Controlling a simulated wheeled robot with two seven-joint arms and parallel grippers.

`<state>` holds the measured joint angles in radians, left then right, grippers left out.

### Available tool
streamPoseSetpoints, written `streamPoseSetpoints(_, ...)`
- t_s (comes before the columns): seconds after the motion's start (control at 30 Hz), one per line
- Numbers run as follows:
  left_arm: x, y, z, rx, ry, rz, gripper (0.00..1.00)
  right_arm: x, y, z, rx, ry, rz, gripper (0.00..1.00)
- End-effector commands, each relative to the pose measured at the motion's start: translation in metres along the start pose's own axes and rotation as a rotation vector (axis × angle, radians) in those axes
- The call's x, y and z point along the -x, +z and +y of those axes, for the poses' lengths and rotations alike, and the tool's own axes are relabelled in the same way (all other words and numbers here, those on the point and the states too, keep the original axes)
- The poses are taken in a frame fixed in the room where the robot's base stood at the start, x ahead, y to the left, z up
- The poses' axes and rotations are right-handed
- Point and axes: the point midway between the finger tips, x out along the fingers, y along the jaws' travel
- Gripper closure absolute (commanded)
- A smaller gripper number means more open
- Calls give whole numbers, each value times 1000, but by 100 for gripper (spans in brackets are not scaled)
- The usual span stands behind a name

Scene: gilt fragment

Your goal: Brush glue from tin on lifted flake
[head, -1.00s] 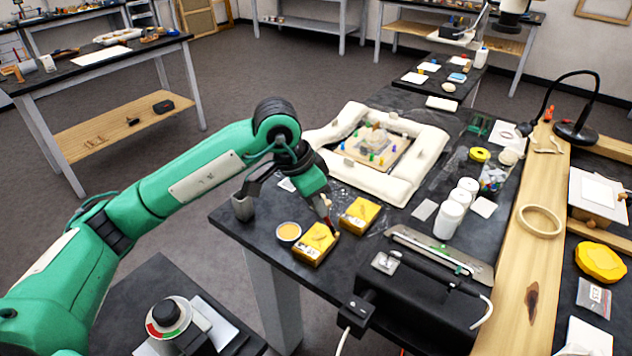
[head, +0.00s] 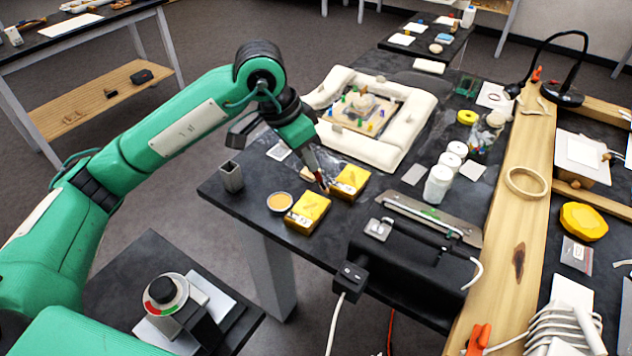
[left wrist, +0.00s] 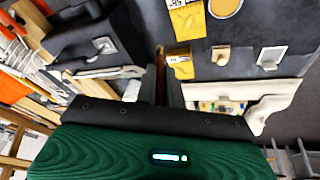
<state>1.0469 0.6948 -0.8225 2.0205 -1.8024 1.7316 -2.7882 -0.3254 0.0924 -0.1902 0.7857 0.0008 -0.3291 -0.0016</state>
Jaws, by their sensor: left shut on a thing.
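My left gripper (head: 312,160) is shut on a slim brush (head: 320,179) with a reddish handle, its tip pointing down. The tip is by the left side of the rear yellow block; contact is unclear. The brush partly shows in the left wrist view (left wrist: 160,65). The round tin (head: 280,202) of amber glue stands open at the table's front left, apart from the brush. The pale fragment (head: 365,102) lies inside a white padded frame (head: 405,149) behind the gripper. The lifted flake is too small to make out. My right gripper is not in view.
Two yellow blocks, front (head: 307,212) and rear (head: 349,182), sit right of the tin. A grey cup (head: 232,177) stands at the left edge. White jars (head: 438,186) and a black case (head: 415,265) are on the right. Dark tabletop is clear between tin and cup.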

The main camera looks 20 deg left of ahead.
Motion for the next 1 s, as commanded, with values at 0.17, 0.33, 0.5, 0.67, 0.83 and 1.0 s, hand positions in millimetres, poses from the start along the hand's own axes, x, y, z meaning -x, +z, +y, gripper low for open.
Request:
streamPoseSetpoints(0.17, 0, 0, 0, 0, 0, 0, 100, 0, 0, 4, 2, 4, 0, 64)
streamPoseSetpoints(0.33, 2, -1, -1, 13, 2, -1, 100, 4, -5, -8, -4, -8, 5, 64)
streamPoseSetpoints(0.5, 15, -4, -10, 122, 15, -11, 100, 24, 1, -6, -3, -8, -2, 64)
streamPoseSetpoints(0.67, 32, -6, -26, 320, 34, -29, 100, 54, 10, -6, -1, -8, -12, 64)
streamPoseSetpoints(0.83, 45, -4, -44, 534, 51, -48, 100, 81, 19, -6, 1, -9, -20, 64)
streamPoseSetpoints(1.0, 52, -1, -58, 694, 60, -62, 100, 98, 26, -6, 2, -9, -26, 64)
